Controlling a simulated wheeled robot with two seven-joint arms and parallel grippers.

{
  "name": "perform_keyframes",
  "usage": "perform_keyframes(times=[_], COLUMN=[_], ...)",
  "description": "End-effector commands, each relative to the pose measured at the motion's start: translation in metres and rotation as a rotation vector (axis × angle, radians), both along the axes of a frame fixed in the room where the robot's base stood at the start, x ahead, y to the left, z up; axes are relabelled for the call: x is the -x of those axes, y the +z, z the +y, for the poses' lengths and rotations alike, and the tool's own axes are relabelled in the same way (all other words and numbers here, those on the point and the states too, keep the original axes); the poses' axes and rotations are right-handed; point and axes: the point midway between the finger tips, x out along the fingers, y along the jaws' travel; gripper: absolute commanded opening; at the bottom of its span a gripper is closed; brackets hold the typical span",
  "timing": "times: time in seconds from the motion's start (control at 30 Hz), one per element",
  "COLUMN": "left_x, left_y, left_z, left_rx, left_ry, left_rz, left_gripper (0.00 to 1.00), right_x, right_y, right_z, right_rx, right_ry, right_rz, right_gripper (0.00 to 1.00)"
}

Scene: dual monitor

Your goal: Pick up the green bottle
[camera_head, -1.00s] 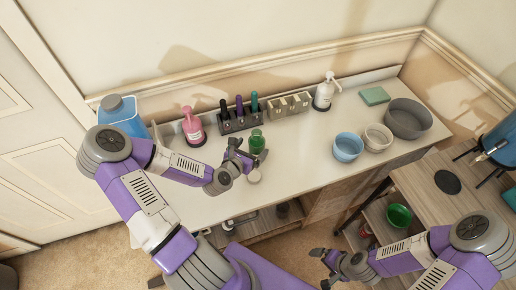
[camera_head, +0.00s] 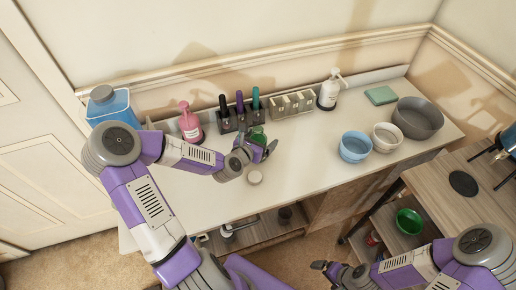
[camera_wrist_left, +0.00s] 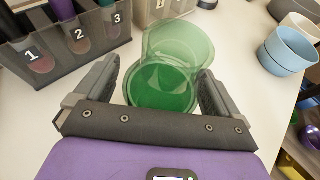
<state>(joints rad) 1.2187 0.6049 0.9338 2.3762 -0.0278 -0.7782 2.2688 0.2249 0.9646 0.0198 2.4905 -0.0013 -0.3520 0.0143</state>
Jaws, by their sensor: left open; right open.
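The green bottle is translucent and stands on the white table; in the left wrist view the bottle (camera_wrist_left: 165,75) rises between the two dark fingers of my left gripper (camera_wrist_left: 160,90). The fingers are open, one on each side, with a visible gap to the left finger; I cannot tell whether the right finger touches. In the head view the bottle (camera_head: 258,133) is partly hidden by my left gripper (camera_head: 258,148). My right gripper (camera_head: 322,267) is low in the head view, off the table front, far from the bottle.
A numbered holder (camera_head: 240,118) with several bottles stands just behind the green bottle. A pink pump bottle (camera_head: 190,122) is to the left. Bowls (camera_head: 355,147) stand to the right. The table's middle is clear.

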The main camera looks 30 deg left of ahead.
Motion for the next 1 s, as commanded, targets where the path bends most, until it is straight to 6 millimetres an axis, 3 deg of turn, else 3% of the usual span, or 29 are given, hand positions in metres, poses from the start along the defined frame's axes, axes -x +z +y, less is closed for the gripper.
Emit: perform_keyframes(times=[0.27,0.73,1.0], left_x=[-0.0035,-0.0033,-0.0037], left_y=[-0.0008,-0.0009,0.0040], left_z=[0.0005,0.0004,0.0004], left_rx=[-0.001,-0.001,-0.002], left_ry=[0.001,0.001,0.000], left_rz=[0.001,0.001,-0.002], left_gripper=[0.97,0.26,0.26], right_x=[-0.0001,-0.0001,-0.0001], right_y=[-0.0007,-0.0009,0.0016], right_z=[0.0000,0.0000,0.0000], right_rx=[0.000,0.000,0.000], right_ry=[0.000,0.000,0.000], right_rz=[0.000,0.000,0.000], right_gripper=[1.00,1.00,1.00])
